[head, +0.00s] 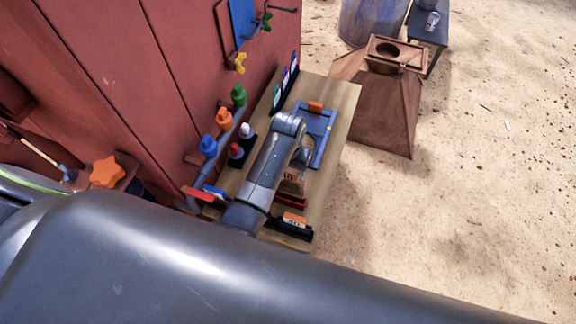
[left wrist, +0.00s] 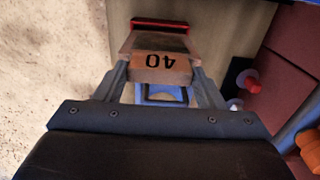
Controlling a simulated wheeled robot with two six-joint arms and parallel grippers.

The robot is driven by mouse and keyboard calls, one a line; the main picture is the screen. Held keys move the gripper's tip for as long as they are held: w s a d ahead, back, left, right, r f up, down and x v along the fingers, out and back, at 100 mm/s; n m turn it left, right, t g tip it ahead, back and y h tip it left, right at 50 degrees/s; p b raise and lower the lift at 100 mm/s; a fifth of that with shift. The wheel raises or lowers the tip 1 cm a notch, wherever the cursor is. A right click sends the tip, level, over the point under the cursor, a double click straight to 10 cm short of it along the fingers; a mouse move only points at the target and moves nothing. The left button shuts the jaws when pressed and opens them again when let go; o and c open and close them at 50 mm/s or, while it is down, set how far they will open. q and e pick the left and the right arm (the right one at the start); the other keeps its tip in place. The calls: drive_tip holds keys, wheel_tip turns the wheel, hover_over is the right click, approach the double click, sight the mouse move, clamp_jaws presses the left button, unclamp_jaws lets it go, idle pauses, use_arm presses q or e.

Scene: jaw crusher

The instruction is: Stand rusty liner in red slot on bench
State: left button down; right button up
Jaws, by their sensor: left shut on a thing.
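The rusty liner (left wrist: 160,66), marked 40, is between the two fingers of my left gripper (left wrist: 160,80), which is shut on it. The red slot (left wrist: 158,25) shows just beyond the liner's far end in the left wrist view. In the head view my left gripper (head: 294,174) is low over the bench, partly hidden by my arm. The liner (head: 292,187) shows there just behind the red slot (head: 291,202). I cannot tell whether the liner's lower edge touches or is inside the slot. My right gripper is not in view.
The wooden bench (head: 343,98) stands against a red machine wall (head: 100,55). On it are a blue tray (head: 322,150), a black holder with an orange piece (head: 294,221) and red and white knobs. A rusty hopper (head: 385,110) stands on sand beyond.

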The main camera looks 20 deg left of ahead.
sight(288, 181)
use_arm(q)
drive_tip(key=shift+f+b, duration=0.45)
drive_tip(key=shift+f, duration=0.8)
drive_tip(key=shift+f+b, duration=0.75)
drive_tip(key=shift+f, duration=0.95)
drive_tip(key=shift+f+b, duration=0.7)
drive_tip(key=shift+f, duration=0.25)
drive_tip(key=shift+c, duration=1.8)
unclamp_jaws()
drive_tip(key=shift+o, duration=0.6)
drive_tip(key=shift+s+f, duration=0.1)
